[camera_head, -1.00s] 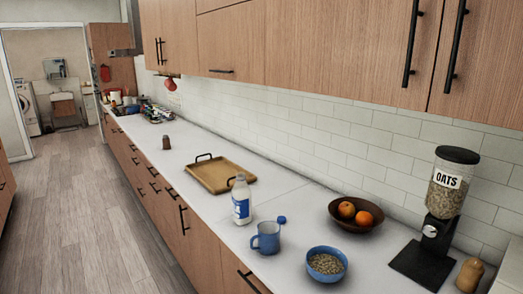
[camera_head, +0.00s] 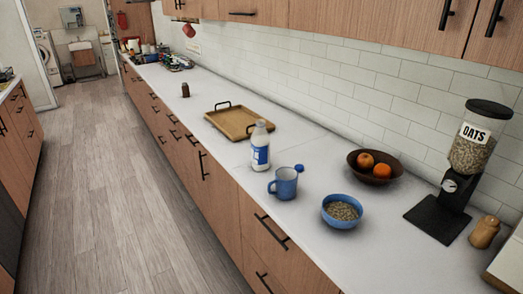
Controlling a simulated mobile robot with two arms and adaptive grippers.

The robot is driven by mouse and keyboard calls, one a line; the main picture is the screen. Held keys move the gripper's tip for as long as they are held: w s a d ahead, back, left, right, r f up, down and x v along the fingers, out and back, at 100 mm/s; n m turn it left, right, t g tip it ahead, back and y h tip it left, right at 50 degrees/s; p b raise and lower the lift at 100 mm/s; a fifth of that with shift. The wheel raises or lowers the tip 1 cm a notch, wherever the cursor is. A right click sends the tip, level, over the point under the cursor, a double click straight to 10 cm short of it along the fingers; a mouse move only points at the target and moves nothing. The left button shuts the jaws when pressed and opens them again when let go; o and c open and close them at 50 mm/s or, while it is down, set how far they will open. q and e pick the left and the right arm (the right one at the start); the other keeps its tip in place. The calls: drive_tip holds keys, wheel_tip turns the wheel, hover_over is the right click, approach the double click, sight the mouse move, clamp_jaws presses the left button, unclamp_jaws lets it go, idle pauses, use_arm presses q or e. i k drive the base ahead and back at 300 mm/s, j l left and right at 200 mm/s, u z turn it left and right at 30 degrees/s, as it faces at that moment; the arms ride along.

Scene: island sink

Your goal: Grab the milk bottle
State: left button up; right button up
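The milk bottle (camera_head: 260,147) stands upright on the white counter (camera_head: 305,240), near its front edge. It is white with a blue label, and its top looks uncapped. A small blue cap (camera_head: 299,168) lies on the counter to its right, just behind the blue mug (camera_head: 284,184). The mug stands in front of the bottle and to its right, apart from it. Neither of my grippers is in view.
A wooden tray (camera_head: 226,125) with black handles lies behind the bottle. To the right are a blue bowl of oats (camera_head: 342,211), a fruit bowl (camera_head: 361,174) and an oats dispenser (camera_head: 467,155). Open wooden floor (camera_head: 110,210) lies left of the counter.

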sight(260, 139)
drive_tip(key=z, duration=0.3)
drive_tip(key=i+j+z, duration=0.15)
drive_tip(key=j+z, duration=0.65)
drive_tip(key=i+j+z, duration=0.1)
drive_tip(key=j+z, duration=0.3)
